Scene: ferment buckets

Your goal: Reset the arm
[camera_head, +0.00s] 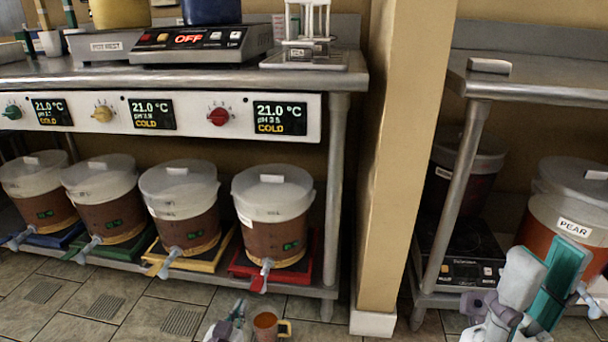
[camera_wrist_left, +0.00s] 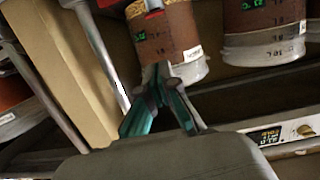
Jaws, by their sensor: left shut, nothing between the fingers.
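My left gripper (camera_head: 238,310) is low at the bottom middle of the head view, left of a brown mug (camera_head: 266,322). In the left wrist view its teal fingertips (camera_wrist_left: 160,72) meet, with nothing between them. That view is tilted and shows buckets beyond the fingers. Teal and grey parts of my right gripper (camera_head: 535,280) are at the lower right of the head view, in front of the PEAR bucket (camera_head: 573,226). Whether its fingers are open or shut does not show clearly.
Several lidded buckets with spigots, one at the red base (camera_head: 272,203), line the lower shelf. Above are a control panel (camera_head: 180,115) and a steel counter (camera_head: 200,78). A tan pillar (camera_head: 385,150) separates this from the right-hand table (camera_head: 540,80). Tiled floor lies in front.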

